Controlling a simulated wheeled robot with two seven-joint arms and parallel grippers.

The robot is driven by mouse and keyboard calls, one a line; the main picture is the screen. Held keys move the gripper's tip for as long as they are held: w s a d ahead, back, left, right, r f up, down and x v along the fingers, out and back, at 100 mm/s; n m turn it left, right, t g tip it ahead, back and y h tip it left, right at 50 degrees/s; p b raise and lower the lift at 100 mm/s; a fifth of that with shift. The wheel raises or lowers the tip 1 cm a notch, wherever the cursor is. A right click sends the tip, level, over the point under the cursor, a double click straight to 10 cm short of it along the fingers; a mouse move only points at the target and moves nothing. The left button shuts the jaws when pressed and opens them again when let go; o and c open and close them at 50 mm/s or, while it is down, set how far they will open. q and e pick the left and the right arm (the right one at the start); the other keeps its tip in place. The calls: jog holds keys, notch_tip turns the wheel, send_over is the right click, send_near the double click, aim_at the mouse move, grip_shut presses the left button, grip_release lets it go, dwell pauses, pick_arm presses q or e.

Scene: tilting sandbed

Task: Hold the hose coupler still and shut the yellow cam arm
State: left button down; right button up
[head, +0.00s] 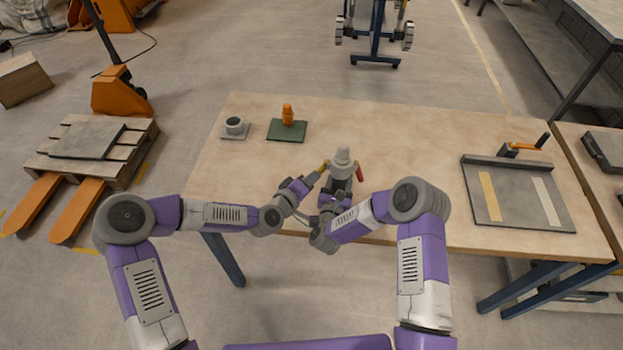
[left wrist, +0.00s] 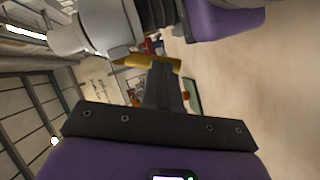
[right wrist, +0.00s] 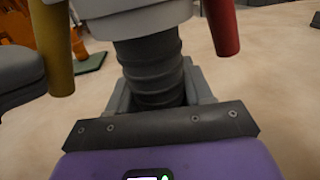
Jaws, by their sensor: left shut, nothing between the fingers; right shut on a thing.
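The grey hose coupler (head: 342,158) stands upright near the table's front edge; its pale body (right wrist: 130,14) sits above a dark ribbed section (right wrist: 154,70) in the right wrist view. The yellow cam arm (head: 323,166) slants down and outward on its left; it also shows in the right wrist view (right wrist: 56,50). A red cam arm (head: 359,172) hangs on the right side (right wrist: 223,28). My left gripper (left wrist: 163,75) is shut and empty, its tips close to the yellow arm (left wrist: 150,60); contact is unclear.
A green mat (head: 275,131) with an orange object (head: 287,114) and a grey plate with a round part (head: 235,126) lie at the back left. A grey tray (head: 482,217) with an orange-handled clamp (head: 523,146) sits right. The table middle behind the coupler is clear.

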pick_arm(q)
jog(key=shift+w+d+f, duration=0.2)
jog(key=shift+d+f, duration=0.3)
jog(key=shift+d, duration=0.15)
pick_arm(e)
jog(key=shift+a, duration=0.15)
pick_arm(q)
jog(key=shift+s, duration=0.1)
pick_arm(e)
jog(key=shift+a, duration=0.1)
jog(key=shift+d, duration=0.3)
pick_arm(q)
jog(key=f+v, duration=0.1)
jog(key=v, duration=1.3)
jog(key=shift+a, duration=0.4)
